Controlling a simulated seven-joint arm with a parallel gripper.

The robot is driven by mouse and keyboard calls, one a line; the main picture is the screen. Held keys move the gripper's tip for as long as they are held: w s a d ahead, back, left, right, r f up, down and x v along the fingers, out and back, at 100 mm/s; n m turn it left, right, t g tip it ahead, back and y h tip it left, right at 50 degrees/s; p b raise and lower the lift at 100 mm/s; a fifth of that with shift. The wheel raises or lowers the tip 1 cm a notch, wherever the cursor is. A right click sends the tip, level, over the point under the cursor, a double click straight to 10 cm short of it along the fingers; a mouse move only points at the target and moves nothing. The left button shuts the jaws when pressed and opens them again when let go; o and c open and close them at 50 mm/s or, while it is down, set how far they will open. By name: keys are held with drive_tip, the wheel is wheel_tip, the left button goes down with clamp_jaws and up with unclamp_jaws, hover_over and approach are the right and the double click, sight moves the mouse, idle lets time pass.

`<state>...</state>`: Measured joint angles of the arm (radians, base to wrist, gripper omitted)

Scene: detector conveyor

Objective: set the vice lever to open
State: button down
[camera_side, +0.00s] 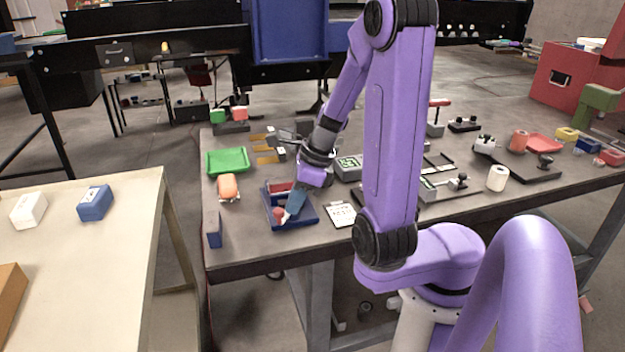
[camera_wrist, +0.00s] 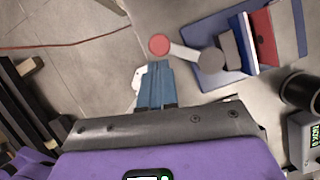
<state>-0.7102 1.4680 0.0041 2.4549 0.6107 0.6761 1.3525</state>
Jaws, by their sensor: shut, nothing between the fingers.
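The vice has a blue base (camera_side: 305,214) near the front left part of the dark table. In the wrist view its blue plate (camera_wrist: 212,80) carries upright blue and red jaw pieces (camera_wrist: 264,52). The vice lever (camera_wrist: 184,51) is a pale bar running from a grey round pivot (camera_wrist: 211,60) left to a red knob (camera_wrist: 160,44). The knob also shows in the side view (camera_side: 279,213). My gripper (camera_wrist: 156,66) is shut and empty, its blue fingertips right by the knob; whether they touch it I cannot tell. In the side view the fingers (camera_side: 294,204) reach down over the vice.
A green tray (camera_side: 228,161) and an orange rounded block (camera_side: 228,187) stand left of the vice. A white label card (camera_side: 341,214) and a grey box with a green display (camera_side: 348,167) lie to its right. The table edge is close in front.

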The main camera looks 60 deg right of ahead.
drive_tip(key=s+d+f+v, duration=0.1)
drive_tip(key=s+v, duration=0.1)
drive_tip(key=v, duration=0.9)
drive_tip(key=w+a+f+n+g, duration=0.2)
drive_tip(key=a+n, duration=0.1)
drive_tip(key=n, duration=0.8)
drive_tip(key=w+a+f+n+g, duration=0.15)
drive_tip(key=a+n, duration=0.25)
drive_tip(key=n, duration=0.6)
drive_tip(key=s+a+f+n+h, duration=0.1)
drive_tip(key=s+a+n, duration=0.1)
drive_tip(key=s+n, duration=0.5)
drive_tip(key=s+a+f+n+h, duration=0.1)
drive_tip(key=s+n, duration=0.5)
drive_tip(key=n, duration=0.8)
drive_tip(key=shift+s+a, duration=0.35)
drive_tip(key=shift+a, duration=0.1)
